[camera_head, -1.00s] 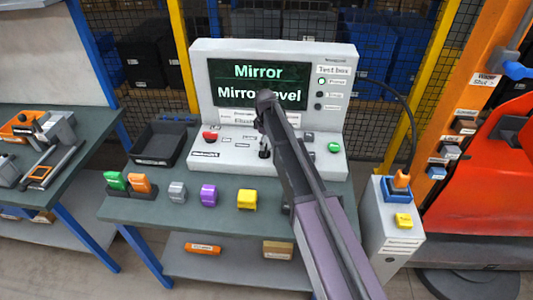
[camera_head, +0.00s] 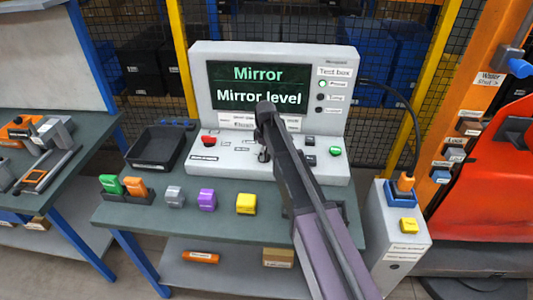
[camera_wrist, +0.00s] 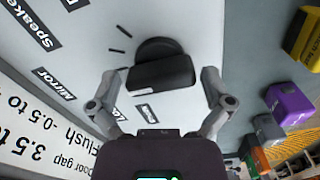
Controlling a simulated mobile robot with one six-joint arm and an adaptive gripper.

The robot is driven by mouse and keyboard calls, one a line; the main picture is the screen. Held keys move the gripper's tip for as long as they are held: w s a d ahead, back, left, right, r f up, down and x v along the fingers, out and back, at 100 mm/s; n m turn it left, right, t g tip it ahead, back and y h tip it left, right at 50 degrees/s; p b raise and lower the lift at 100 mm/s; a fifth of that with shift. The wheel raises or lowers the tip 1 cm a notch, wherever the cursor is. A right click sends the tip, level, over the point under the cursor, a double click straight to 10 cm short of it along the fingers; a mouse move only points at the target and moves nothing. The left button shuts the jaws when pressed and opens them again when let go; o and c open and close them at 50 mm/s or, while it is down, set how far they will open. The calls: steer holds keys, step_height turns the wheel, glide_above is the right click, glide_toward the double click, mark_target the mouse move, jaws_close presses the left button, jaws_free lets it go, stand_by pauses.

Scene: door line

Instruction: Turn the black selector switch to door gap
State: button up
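The black selector switch (camera_wrist: 161,72) sits on the white panel of the test box (camera_head: 300,166), with a bar-shaped grip on a round base. In the wrist view it lies between the two spread fingers of my gripper (camera_wrist: 160,84), with a gap on each side. My gripper is open, and neither finger visibly touches the switch. Printed labels around the switch include "Speaker" and "Mirror" (camera_wrist: 54,84); another is partly hidden by a finger. In the head view my gripper (camera_head: 263,152) is over the panel and largely hides the switch. The screen (camera_head: 258,86) reads "Mirror" and "Mirror level".
A red button (camera_head: 208,141) and a green button (camera_head: 335,150) flank the switch area. Purple (camera_head: 207,200) and yellow (camera_head: 246,203) blocks stand in front of the box. A black tray (camera_head: 158,147) is at left. A grey cabinet (camera_head: 398,235) stands at right.

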steer(key=c, duration=0.7)
steer(key=shift+d, duration=0.25)
steer(key=shift+a, duration=0.35)
steer(key=o, duration=0.8)
